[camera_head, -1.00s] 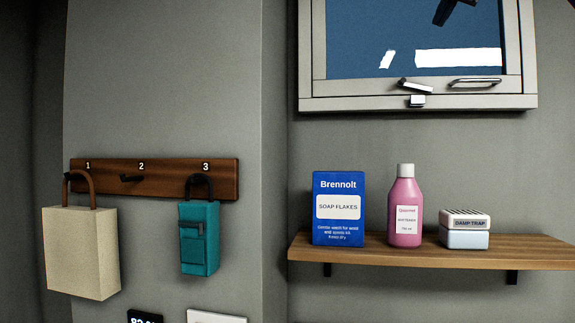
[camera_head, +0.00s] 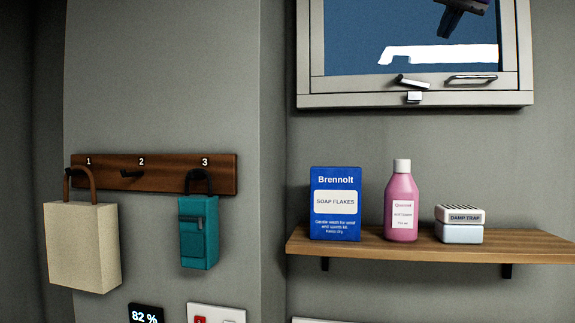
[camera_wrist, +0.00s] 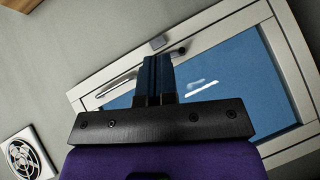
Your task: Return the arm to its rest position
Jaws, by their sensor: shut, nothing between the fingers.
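My gripper (camera_head: 445,32) shows at the top right of the head view, in front of the blue window pane. Only its dark fingers and a bit of its purple body are inside the picture; the rest of the arm is cut off.
A window (camera_head: 410,98) with a handle and latch is above a wooden shelf (camera_head: 400,248). On the shelf are a blue soap box (camera_head: 336,228), a pink bottle (camera_head: 401,190) and a damp trap (camera_head: 460,234). A hook rail (camera_head: 150,160) holds a beige bag (camera_head: 84,245) and a teal pouch (camera_head: 199,245).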

